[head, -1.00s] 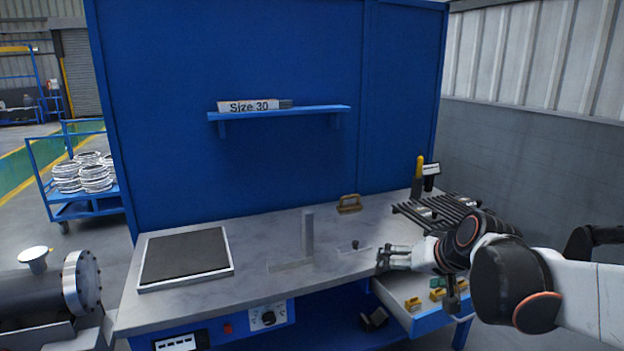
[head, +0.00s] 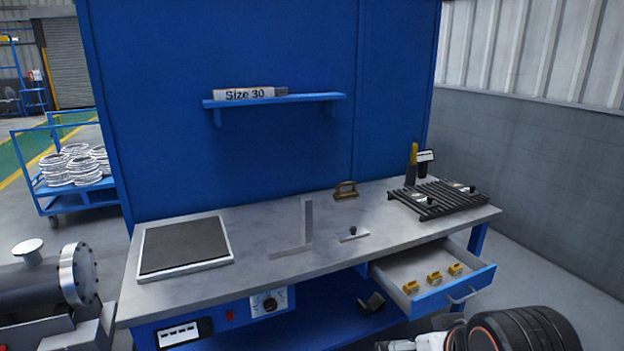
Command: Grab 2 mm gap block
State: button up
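Three small yellow blocks, at the left (head: 411,287), middle (head: 434,277) and right (head: 455,268), stand in a row in the open drawer (head: 430,299) under the workbench. I cannot read any size marking, so I cannot tell which is the 2 mm gap block. My gripper (head: 396,346) shows only as a light sliver at the bottom edge, below and in front of the drawer. Its fingers are mostly cut off by the frame, so whether it is open or holds anything is hidden.
The metal workbench (head: 260,228) carries a dark square plate (head: 185,245), an upright square (head: 307,222), a small knobbed plate (head: 352,235), a brown-handled tool (head: 346,190) and a black slatted rack (head: 438,199). A dark angled piece (head: 371,303) lies on the lower shelf.

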aim_at(454, 270)
jog(key=z, duration=0.75)
jog(key=i+l+u, duration=0.3)
jog(key=l, duration=0.3)
jog(key=l+u, duration=0.3)
jog(key=l, duration=0.25)
jog(key=l+u, duration=0.3)
jog(key=l, duration=0.35)
